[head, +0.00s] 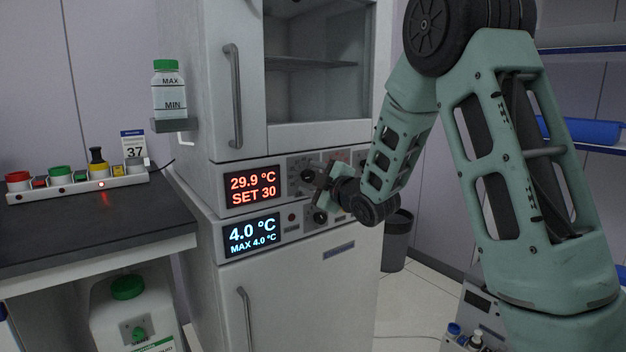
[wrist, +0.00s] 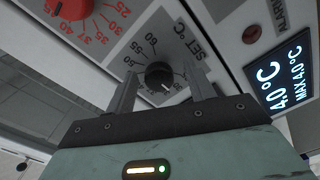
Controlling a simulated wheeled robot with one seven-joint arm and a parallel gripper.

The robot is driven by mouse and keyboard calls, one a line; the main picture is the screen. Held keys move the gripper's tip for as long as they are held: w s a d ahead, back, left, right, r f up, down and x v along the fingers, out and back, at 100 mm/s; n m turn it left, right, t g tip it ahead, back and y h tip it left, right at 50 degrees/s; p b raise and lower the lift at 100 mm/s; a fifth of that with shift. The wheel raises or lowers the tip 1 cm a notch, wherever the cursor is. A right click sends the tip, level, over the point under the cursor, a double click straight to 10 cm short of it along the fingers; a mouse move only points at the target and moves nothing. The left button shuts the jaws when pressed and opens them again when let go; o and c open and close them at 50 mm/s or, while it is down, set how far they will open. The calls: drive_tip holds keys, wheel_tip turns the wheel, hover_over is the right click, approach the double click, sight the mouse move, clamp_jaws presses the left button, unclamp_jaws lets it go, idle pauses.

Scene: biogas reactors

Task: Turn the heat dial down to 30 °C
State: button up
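The heat dial is a black knob (head: 308,175) on the upper control panel, right of the red display (head: 253,187), which reads 29.9 °C and SET 30. In the wrist view the dial (wrist: 158,77) sits in a grey "SET °C" scale, with its white mark pointing to the lower right. My gripper (wrist: 160,70) is open, its two fingers apart on either side of the dial in that view, with gaps to the knob. In the head view my gripper (head: 322,182) is at the panel, just right of the dial and partly hidden by my wrist.
A blue display (head: 252,235) below reads 4.0 °C, with another black knob (head: 320,215) to its right. A red dial (wrist: 72,8) has its own scale in the wrist view. A bottle with a green cap (head: 168,90) stands on a bracket at the left.

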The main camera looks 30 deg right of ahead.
drive_tip(key=shift+s, duration=0.15)
drive_tip(key=s+b, duration=1.1)
drive_tip(key=s, duration=0.6)
drive_tip(key=shift+d, duration=0.35)
